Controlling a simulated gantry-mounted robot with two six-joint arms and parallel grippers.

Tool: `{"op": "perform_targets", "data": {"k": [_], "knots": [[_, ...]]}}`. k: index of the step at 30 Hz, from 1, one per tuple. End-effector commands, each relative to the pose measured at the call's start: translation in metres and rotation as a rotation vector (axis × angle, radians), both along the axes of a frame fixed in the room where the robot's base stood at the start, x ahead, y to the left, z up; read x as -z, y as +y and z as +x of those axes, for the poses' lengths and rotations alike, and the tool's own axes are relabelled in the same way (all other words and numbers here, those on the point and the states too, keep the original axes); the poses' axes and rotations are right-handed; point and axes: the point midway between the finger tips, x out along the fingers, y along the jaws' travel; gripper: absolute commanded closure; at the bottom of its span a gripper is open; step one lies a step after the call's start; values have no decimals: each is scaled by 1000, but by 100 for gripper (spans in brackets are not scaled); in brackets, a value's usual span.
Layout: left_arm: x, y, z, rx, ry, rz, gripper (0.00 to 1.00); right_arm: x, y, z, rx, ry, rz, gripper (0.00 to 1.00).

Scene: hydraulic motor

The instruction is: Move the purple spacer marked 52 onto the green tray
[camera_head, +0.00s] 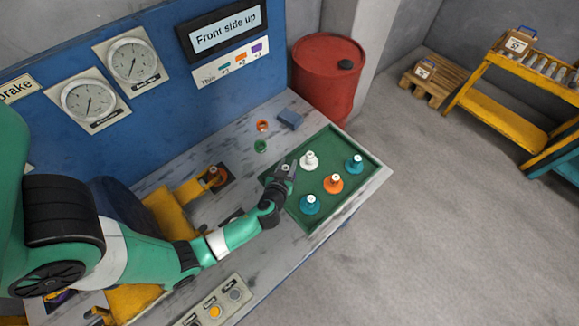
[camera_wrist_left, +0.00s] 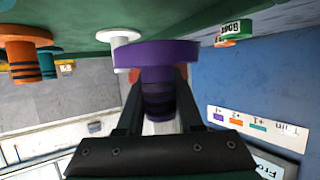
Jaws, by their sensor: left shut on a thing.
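My left gripper (camera_head: 285,170) is shut on a purple spacer, held over the left edge of the green tray (camera_head: 323,222). The purple spacer (camera_wrist_left: 157,55) fills the middle of the left wrist view, its wide flange toward the green surface. I cannot read a number on it, and whether it touches the tray is unclear. On the tray stand a white spacer (camera_head: 309,161), an orange spacer (camera_head: 334,184) and two teal spacers (camera_head: 354,163) (camera_head: 310,204). My right gripper is not in view.
A small orange ring (camera_head: 262,125), a green ring (camera_head: 260,146) and a blue block (camera_head: 290,119) lie on the bench behind the tray. A red barrel (camera_head: 328,80) stands beyond the bench. A button box (camera_head: 225,302) is at the front.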

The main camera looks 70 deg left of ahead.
Motion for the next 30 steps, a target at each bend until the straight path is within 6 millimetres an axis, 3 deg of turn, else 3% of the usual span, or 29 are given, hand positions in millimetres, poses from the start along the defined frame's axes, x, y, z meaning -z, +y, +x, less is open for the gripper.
{"op": "perform_targets", "data": {"k": [4, 9, 22, 23, 27, 30], "knots": [[10, 3, 1, -2, 1, 0, 100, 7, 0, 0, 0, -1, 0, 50], [40, 7, -4, -12, 1, -1, 100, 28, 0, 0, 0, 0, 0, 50], [44, 7, -4, -12, -2, 0, 100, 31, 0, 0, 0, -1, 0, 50], [42, 7, -4, -13, 1, -1, 59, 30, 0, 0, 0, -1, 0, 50], [42, 7, -5, -13, 1, -1, 35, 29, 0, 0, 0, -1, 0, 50], [42, 7, -5, -13, 1, -1, 35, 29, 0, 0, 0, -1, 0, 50]]}}
